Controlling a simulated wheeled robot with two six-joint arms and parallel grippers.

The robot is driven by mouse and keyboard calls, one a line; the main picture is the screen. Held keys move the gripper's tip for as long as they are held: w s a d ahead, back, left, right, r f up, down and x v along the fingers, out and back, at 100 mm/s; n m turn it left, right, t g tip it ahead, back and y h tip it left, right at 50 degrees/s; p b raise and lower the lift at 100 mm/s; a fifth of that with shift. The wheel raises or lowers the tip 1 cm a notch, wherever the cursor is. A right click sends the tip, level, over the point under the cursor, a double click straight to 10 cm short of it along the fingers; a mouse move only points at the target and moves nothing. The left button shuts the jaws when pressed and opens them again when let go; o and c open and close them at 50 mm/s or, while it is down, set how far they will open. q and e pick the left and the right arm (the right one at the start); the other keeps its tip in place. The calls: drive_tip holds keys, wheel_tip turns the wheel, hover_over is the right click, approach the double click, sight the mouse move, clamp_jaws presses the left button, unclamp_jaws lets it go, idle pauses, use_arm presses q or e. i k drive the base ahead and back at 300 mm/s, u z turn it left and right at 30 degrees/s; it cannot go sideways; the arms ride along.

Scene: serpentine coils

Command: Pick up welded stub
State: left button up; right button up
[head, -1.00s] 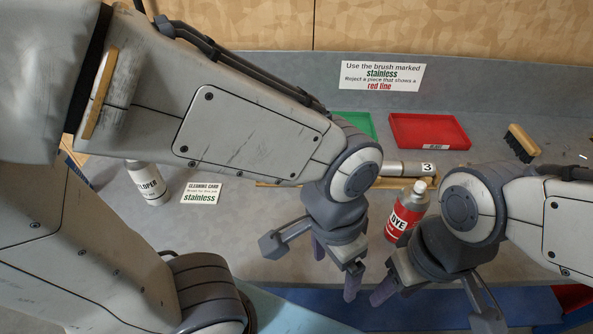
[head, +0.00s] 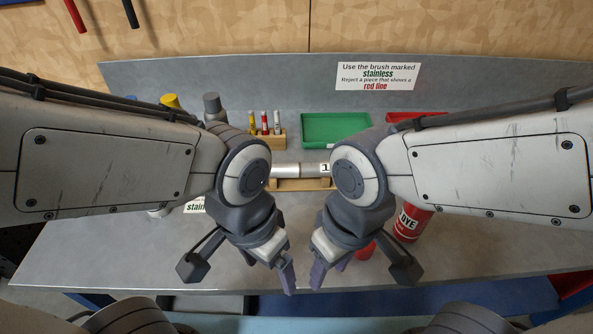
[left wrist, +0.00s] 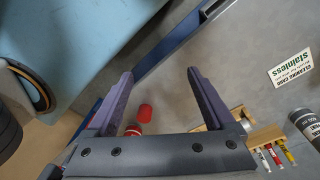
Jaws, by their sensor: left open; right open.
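A short metal cylinder, the stub (head: 285,171) with a white "1" label at its right end, lies on a wooden cradle (head: 290,185) between my two arms in the head view. Its right end is partly hidden by my right wrist. My left gripper (head: 281,268) is open and empty, in front of the cradle and apart from it. My right gripper (head: 328,270) is open and empty, close beside the left one.
A red bottle marked "DYE" (head: 409,225) stands right of my right gripper, with a red object (head: 365,251) behind that gripper. A rack of tubes (head: 265,137), a green tray (head: 336,130) and a red tray (head: 415,117) stand behind. The bench front is mostly clear.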

sight(318, 169)
drive_tip(key=k, duration=0.5)
drive_tip(key=z, duration=2.1)
drive_tip(key=i, duration=1.45)
drive_tip(key=u, duration=2.2)
